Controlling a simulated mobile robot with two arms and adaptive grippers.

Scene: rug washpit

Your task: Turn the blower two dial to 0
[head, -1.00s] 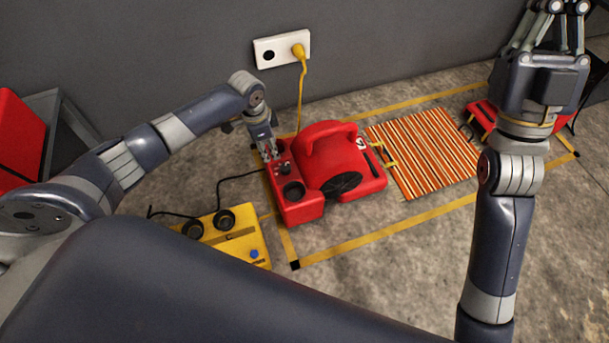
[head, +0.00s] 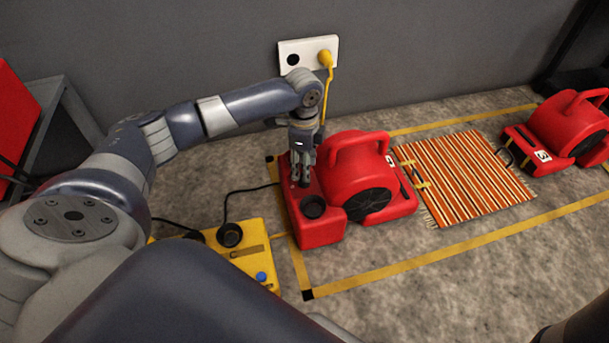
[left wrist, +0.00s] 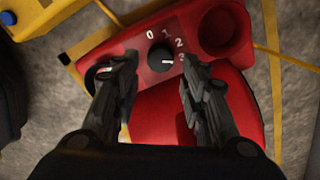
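A red blower (head: 318,222) stands on the floor left of a striped rug; its number label is too small to read surely. In the left wrist view its panel shows a black dial (left wrist: 160,66) with marks 0, 1, 2 and 3. The dial's white mark points right, roughly at the 3. My left gripper (head: 302,178) is over this panel. In the left wrist view its fingers (left wrist: 158,76) are open, one on each side of the dial, with a gap to it. In the head view the gripper hides the dial. My right gripper is out of view.
The striped rug (head: 465,180) lies inside yellow floor tape. A second red blower (head: 570,125) stands beyond it. A yellow box (head: 245,255) with black knobs and a blue button sits front left. A wall socket (head: 292,60) holds a yellow plug. Floor in front is clear.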

